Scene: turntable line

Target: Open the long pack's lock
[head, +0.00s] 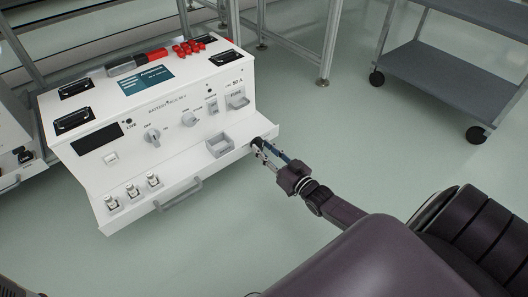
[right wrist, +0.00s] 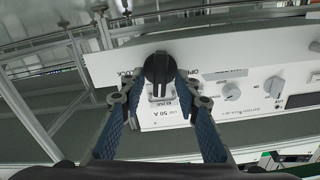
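The long pack appears to be the white sloped battery unit (head: 190,135), with knobs, sockets and a dark label on it. A round black knob (right wrist: 158,68) shows in the right wrist view, on the unit's white panel, with small partly readable lettering beside it. In the head view it sits at the unit's lower right end, mostly hidden by my right gripper (head: 262,148). In the right wrist view my right gripper (right wrist: 158,84) has its blue-padded fingers apart, one on each side of the knob. I cannot tell if they touch it. My left gripper is not in view.
Red terminals (head: 188,48) and black recessed handles lie on the unit's top. A grey bar handle (head: 178,193) sticks out in front. A grey wheeled cart (head: 450,75) stands at the upper right. The floor between unit and cart is clear.

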